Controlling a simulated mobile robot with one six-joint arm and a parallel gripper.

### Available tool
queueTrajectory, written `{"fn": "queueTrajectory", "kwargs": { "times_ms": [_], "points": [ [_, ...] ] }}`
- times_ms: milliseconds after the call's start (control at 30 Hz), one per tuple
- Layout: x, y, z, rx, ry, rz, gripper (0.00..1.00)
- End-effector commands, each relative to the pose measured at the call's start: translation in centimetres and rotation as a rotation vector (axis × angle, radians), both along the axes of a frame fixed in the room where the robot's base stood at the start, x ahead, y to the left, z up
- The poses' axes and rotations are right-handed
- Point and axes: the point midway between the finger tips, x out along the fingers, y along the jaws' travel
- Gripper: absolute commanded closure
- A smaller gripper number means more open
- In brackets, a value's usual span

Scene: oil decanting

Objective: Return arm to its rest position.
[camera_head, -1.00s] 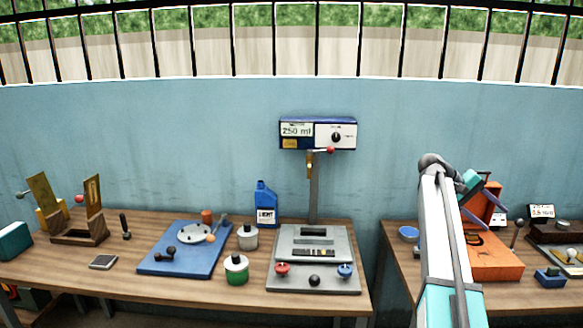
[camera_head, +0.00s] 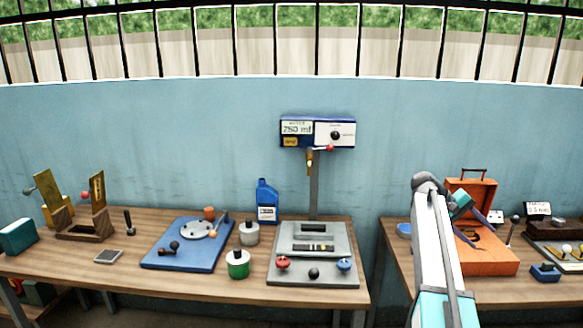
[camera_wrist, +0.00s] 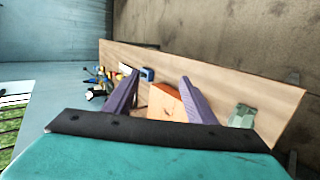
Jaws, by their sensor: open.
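My arm stands at the right in the head view, in front of the right-hand table. My gripper (camera_wrist: 152,95) shows in the wrist view with its two purple fingers spread apart and nothing between them. In the head view it is partly hidden behind the arm, in front of the orange case. The fingers point toward the right-hand table (camera_wrist: 240,90) from above and do not appear to touch anything.
The left table holds a blue oil bottle (camera_head: 267,203), a dispenser (camera_head: 318,133), a grey plate (camera_head: 300,270) and a blue board (camera_head: 180,255).

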Motion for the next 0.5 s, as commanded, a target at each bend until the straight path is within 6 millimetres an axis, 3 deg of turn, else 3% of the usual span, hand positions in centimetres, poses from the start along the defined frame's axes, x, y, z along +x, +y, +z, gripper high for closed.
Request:
{"fn": "queueTrajectory", "kwargs": {
  "times_ms": [167,500],
  "points": [
    [0.0,1.9,-4.6,0.043,0.014,0.026,0.49],
    [-1.3,8.3,-18.1,0.183,0.053,0.093,0.49]
  ]
}}
